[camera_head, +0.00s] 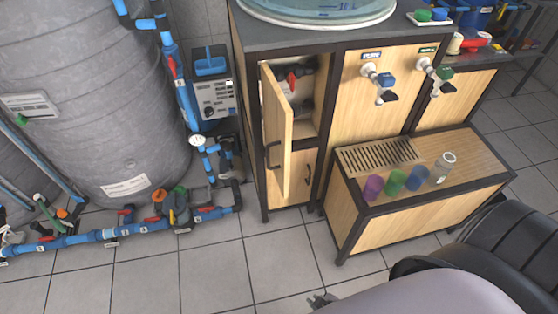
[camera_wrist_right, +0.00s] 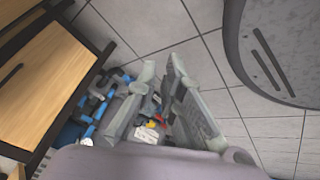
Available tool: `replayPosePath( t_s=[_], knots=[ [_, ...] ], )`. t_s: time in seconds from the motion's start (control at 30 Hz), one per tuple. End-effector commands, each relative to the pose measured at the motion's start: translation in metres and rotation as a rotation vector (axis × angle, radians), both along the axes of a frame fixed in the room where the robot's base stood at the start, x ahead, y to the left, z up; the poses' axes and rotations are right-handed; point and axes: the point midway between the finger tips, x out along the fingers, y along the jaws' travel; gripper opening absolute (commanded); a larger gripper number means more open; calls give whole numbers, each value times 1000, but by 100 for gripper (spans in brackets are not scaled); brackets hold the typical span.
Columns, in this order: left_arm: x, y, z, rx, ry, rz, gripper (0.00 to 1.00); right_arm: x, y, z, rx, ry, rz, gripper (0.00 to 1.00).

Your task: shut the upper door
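The upper door (camera_head: 278,125) is a light wooden panel on the left part of the cabinet. It stands swung open towards me, with a dark handle (camera_head: 273,155) on it. Behind it the compartment (camera_head: 318,105) is open, with red-handled valves and grey fittings inside. The lower door (camera_head: 301,178) below looks shut. My right gripper (camera_head: 322,299) shows only as a small grey tip at the bottom edge, well below and in front of the doors. In the right wrist view its fingers (camera_wrist_right: 162,74) are apart with nothing between them. My left gripper is in neither view.
A low wooden bench (camera_head: 395,220) with coloured cups juts out to the right of the doors. A large grey tank (camera_head: 90,90) and blue pipes (camera_head: 150,229) stand to the left. Tiled floor (camera_head: 215,270) in front is clear. Wooden panels (camera_wrist_right: 40,90) show left in the wrist view.

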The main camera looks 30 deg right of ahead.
Motion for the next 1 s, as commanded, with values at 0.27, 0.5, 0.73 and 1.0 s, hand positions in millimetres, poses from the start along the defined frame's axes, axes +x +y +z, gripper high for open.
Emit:
replayPosePath(
  t_s=[0.27, 0.5, 0.73, 1.0],
  knots=[
    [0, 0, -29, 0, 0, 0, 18, 152, -1, 169, -319, -597, 392, 0],
    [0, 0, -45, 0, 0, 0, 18, 193, 4, 334, -698, -970, 627, 0],
    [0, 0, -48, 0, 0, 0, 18, 194, 10, 401, -873, -1091, 704, 0],
    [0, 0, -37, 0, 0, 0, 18, 228, 16, 407, -880, -1099, 707, 0]
  ],
)
